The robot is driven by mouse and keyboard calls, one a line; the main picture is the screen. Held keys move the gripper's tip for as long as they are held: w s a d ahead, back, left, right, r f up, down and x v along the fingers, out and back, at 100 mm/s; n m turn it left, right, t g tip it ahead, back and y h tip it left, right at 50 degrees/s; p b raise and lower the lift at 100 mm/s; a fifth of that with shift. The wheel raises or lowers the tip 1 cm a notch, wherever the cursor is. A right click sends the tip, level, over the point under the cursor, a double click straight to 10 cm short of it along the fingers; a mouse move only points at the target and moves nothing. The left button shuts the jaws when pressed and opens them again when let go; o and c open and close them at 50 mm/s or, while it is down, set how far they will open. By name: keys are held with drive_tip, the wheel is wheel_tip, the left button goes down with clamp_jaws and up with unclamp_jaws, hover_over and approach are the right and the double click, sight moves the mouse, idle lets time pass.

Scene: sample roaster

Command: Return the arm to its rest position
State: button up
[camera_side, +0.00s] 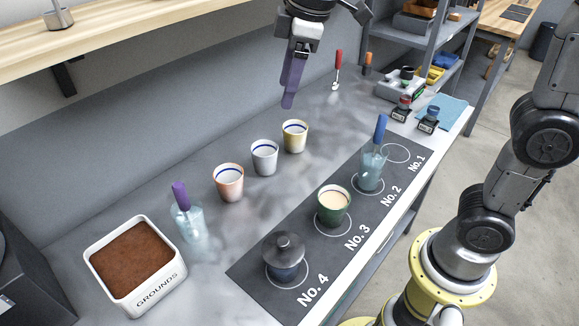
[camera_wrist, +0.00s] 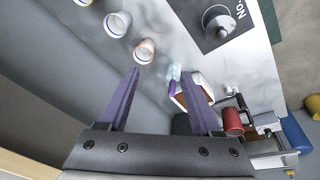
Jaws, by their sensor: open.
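My gripper (camera_side: 291,80) is held high above the back of the grey counter (camera_side: 330,125), pointing down. In the wrist view my gripper (camera_wrist: 160,88) has its two purple fingers spread apart, with nothing between them. It touches none of the cups. The rest position itself is not marked in either view.
White cup (camera_side: 264,157) and pink cup (camera_side: 228,182) stand in the row. A dark mat (camera_side: 330,270) holds a lidded cup (camera_side: 285,256), green cup (camera_side: 333,206) and glass with blue handle (camera_side: 372,168). A grounds bin (camera_side: 165,290) stands front left; a wooden shelf (camera_side: 130,38) overhangs.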

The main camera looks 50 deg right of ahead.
drive_tip(key=s+d+f+m+t, duration=0.1)
drive_tip(key=s+d+f+m, duration=0.3)
drive_tip(key=s, duration=0.5)
drive_tip(key=s+d+f+m+t, duration=0.1)
drive_tip(key=s+d+f+m, duration=0.3)
drive_tip(key=s, duration=0.6)
drive_tip(key=shift+s+d+m+t+h, duration=0.3)
drive_tip(key=shift+d+m+h, duration=0.1)
drive_tip(key=shift+m, duration=0.1)
